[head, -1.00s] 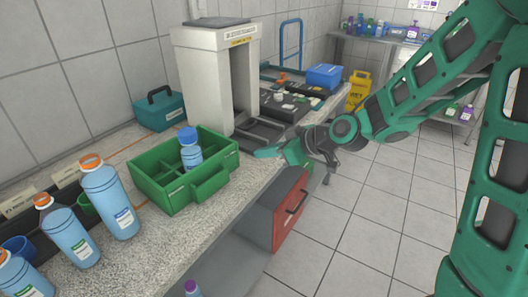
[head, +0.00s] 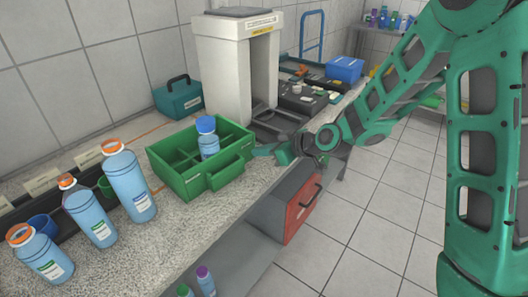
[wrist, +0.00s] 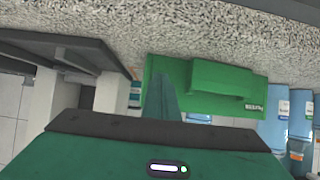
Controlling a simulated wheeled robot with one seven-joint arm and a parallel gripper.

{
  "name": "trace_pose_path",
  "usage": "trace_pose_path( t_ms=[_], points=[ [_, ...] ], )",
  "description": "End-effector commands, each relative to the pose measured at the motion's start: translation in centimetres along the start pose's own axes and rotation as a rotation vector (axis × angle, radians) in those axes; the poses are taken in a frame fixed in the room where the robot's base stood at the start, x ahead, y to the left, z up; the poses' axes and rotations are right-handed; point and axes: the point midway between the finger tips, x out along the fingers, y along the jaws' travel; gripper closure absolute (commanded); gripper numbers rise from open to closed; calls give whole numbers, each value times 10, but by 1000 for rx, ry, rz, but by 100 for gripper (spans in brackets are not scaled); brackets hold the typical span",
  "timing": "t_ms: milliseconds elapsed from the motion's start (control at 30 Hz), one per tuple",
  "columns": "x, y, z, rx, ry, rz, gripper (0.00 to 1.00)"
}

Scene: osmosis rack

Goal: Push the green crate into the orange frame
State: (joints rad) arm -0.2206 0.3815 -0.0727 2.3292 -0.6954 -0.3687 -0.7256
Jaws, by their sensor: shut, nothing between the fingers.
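The green crate (head: 190,182) stands on the speckled counter, with a blue-capped bottle (head: 208,143) upright in one compartment. Thin orange lines on the counter, seemingly the orange frame (head: 137,141), show behind the crate; one short piece shows by its left end. The rest is hidden by the crate. My gripper (head: 258,151) is shut and empty, low at the crate's right end. I cannot tell whether it touches. The wrist view is upside down: the shut fingers (wrist: 163,98) point at the green crate (wrist: 222,88), overlapping its end.
Several blue bottles (head: 130,182) stand left of the crate near a dark rack. A grey gate-like machine (head: 222,70) stands behind right, with a teal toolbox (head: 180,101) beside it. A red-fronted drawer (head: 301,207) is under the counter edge. Bare counter lies in front of the crate.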

Motion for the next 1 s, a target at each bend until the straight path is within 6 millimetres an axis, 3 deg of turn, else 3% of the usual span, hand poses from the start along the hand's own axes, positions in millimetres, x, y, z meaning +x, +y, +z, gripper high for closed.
trace_pose_path(
  t_ms=[1000],
  points=[
    [22, 0, -13, -1, -1, 0, 100]
  ],
)
